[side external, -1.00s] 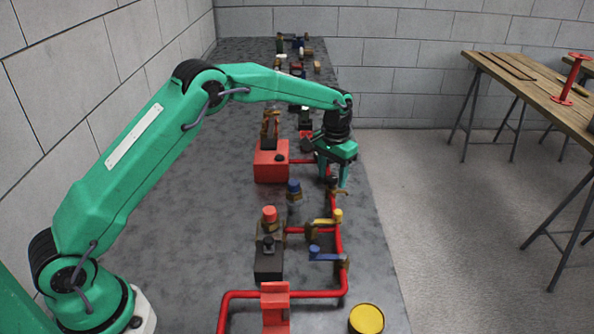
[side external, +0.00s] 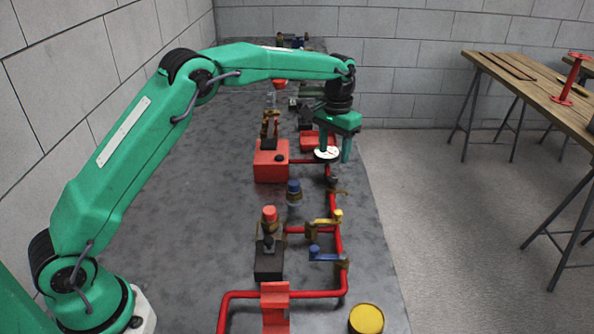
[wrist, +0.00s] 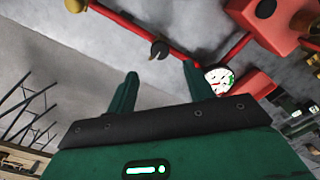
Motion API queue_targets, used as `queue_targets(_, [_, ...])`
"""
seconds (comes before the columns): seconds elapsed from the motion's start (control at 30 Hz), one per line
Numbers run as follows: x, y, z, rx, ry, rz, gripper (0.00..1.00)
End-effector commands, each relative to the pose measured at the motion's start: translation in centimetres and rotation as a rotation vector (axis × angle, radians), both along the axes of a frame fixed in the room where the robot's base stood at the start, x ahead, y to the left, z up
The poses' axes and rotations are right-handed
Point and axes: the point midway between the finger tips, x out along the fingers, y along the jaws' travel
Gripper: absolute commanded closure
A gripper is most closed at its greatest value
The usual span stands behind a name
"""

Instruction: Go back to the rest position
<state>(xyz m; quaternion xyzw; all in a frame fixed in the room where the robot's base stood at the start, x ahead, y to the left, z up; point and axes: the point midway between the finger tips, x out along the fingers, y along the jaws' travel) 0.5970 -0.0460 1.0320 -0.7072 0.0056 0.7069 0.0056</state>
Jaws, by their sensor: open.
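My green gripper (side external: 336,152) hangs from the dark wrist over the far right part of the pipework, with its fingers pointing down. In the wrist view my gripper (wrist: 158,82) has its two fingers spread apart with nothing between them. A round white gauge face (side external: 327,153) shows right by the fingers in the side view. In the wrist view the gauge (wrist: 217,80) lies beyond the right finger, which partly covers it. I cannot tell from the pictures how far the fingers are from the gauge.
Red pipes (side external: 341,240) run along the grey bench (side external: 190,220). A red box (side external: 271,162), a blue-topped fitting (side external: 294,192), a yellow lever (side external: 325,222), a blue lever (side external: 328,256) and a yellow cylinder (side external: 366,319) stand nearby. A wooden table (side external: 530,85) stands at right.

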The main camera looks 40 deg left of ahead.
Motion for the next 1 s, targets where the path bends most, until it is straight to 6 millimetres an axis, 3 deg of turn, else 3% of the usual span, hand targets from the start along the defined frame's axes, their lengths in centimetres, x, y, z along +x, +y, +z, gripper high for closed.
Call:
queue_targets(0.27, [-0.2, 0.1, 0.4, 0.000, -0.005, 0.000, 0.48])
queue_targets(0.47, [-1.4, 0.4, 2.6, -0.002, -0.030, 0.001, 0.48])
queue_targets(0.67, [-4.0, 1.0, 6.0, -0.005, -0.074, 0.003, 0.48])
queue_targets(1.0, [-9.9, 2.0, 11.2, -0.008, -0.157, 0.006, 0.48])
